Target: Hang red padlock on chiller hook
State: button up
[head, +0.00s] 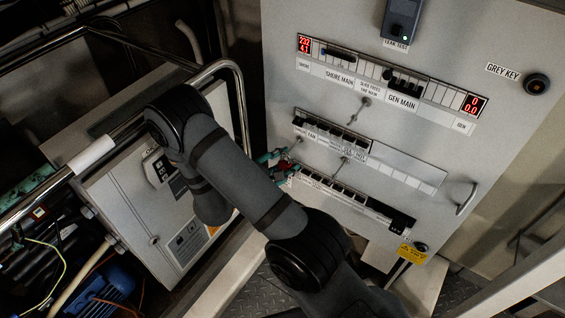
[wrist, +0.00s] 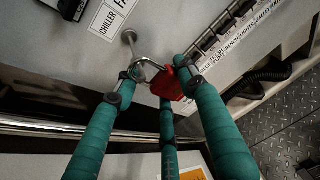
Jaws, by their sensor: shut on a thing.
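My gripper (head: 278,162), with teal-green fingers, is at the left edge of the grey panel in the head view. In the wrist view my gripper (wrist: 154,82) is shut on the red padlock (wrist: 168,84). The padlock's body lies by the right and middle fingers, and its metal shackle (wrist: 148,64) points left and up. The chiller hook (wrist: 129,37), a metal peg under the "CHILLER FA..." label (wrist: 110,17), is just above the shackle. The two overlap in this view, and I cannot tell whether the shackle is around the hook. The padlock (head: 283,171) is small and partly hidden in the head view.
The panel (head: 340,25) carries breaker rows (head: 345,135) and other small hooks (head: 365,102). A metal rail (head: 240,95) and a grey box (head: 135,215) stand to the left. A coiled black cord (wrist: 250,82) is right of the fingers.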

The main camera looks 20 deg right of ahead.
jog(key=o, duration=1.4)
jog(key=v, duration=1.2)
jog(key=shift+s, duration=0.1)
